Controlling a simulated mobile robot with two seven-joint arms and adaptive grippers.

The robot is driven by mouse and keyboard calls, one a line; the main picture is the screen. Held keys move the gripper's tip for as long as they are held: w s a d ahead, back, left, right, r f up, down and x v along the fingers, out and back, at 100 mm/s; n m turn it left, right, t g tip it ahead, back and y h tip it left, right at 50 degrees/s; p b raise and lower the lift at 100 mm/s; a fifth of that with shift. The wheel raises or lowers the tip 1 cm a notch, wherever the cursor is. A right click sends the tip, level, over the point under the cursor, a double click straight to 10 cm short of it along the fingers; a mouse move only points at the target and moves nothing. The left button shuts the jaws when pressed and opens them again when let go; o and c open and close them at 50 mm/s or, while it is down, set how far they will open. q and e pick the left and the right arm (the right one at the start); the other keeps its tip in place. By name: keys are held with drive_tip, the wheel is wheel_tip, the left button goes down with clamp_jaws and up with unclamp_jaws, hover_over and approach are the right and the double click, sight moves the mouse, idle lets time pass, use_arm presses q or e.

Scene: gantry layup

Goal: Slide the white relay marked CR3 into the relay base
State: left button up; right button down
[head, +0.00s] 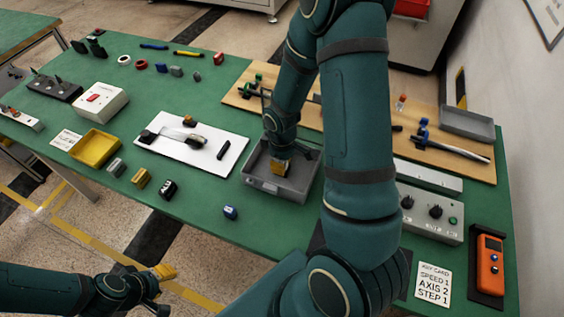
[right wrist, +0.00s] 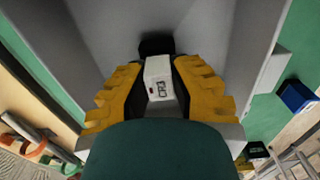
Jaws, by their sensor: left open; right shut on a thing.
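The white relay marked CR3 (right wrist: 158,72) sits between the yellow fingers of my right gripper (right wrist: 160,90), which is shut on it. Its marking faces the wrist camera. In the head view my right gripper (head: 280,168) is down inside a grey tray (head: 262,186), and its fingers and arm hide the relay there. A dark shape (right wrist: 155,46) lies just beyond the relay; I cannot tell if it is an object or shadow. My left gripper (head: 163,273) is open and empty off the table's front edge at lower left. I cannot make out for sure which thing is the relay base.
Left of the tray lies a white mat (head: 180,162) with small parts. A yellow bin (head: 95,149) and several small blocks stand near the front edge. A blue block (head: 231,212) sits before the tray. A control box (head: 430,212) and an orange pendant (head: 489,265) stand at right.

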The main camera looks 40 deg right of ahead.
drive_tip(key=shift+f, duration=0.35)
drive_tip(key=c, duration=0.8)
unclamp_jaws()
drive_tip(key=shift+r, duration=0.1)
wheel_tip(320, 180, up, 12)
drive_tip(key=shift+f, duration=0.1)
